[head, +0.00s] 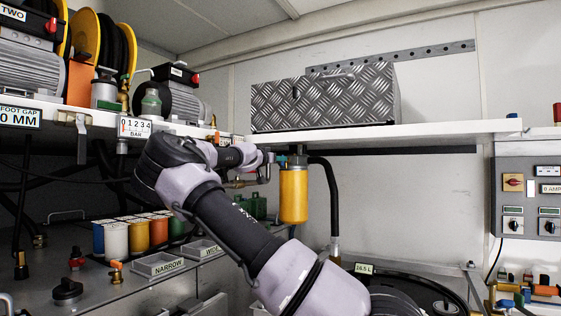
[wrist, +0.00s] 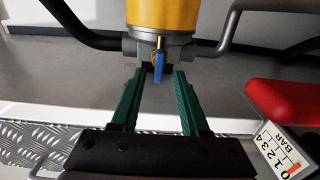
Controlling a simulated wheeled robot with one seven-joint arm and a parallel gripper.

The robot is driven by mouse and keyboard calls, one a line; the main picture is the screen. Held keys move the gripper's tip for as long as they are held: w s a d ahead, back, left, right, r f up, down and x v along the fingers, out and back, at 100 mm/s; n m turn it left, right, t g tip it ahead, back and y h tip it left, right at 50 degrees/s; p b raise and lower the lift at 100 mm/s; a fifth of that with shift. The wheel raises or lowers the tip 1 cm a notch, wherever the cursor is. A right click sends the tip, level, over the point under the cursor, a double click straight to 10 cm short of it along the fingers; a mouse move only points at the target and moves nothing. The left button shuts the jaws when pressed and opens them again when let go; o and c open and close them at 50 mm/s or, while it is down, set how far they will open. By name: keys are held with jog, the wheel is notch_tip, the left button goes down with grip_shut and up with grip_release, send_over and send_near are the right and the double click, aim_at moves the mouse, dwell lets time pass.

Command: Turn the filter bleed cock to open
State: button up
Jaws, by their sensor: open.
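The yellow filter (head: 293,195) hangs under the shelf in the head view. The wrist view shows its yellow body (wrist: 161,14) at the top, joined to a grey head. A small brass cock with a blue lever (wrist: 159,68) sits at the grey head, the lever lying roughly in line with my fingers. My gripper (wrist: 160,76) is open, with one green finger on each side of the lever and visible gaps between. In the head view my gripper (head: 270,163) is beside the filter head and partly hides it; the lever cannot be made out there.
The white shelf (head: 430,132) runs just above, carrying a diamond-plate box (head: 325,97). A black hose (head: 333,205) drops right of the filter. A red part (wrist: 285,103) and a bar gauge label (wrist: 284,152) show at right in the wrist view. Coloured canisters (head: 116,239) stand below left.

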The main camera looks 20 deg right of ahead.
jog(key=shift+x, duration=1.3)
grip_shut()
jog(key=shift+w+a+f+n, duration=0.1)
jog(key=shift+f+n, duration=0.05)
jog(key=shift+n, duration=4.3)
jog(key=shift+f+n, duration=0.2)
jog(key=shift+n, duration=4.25)
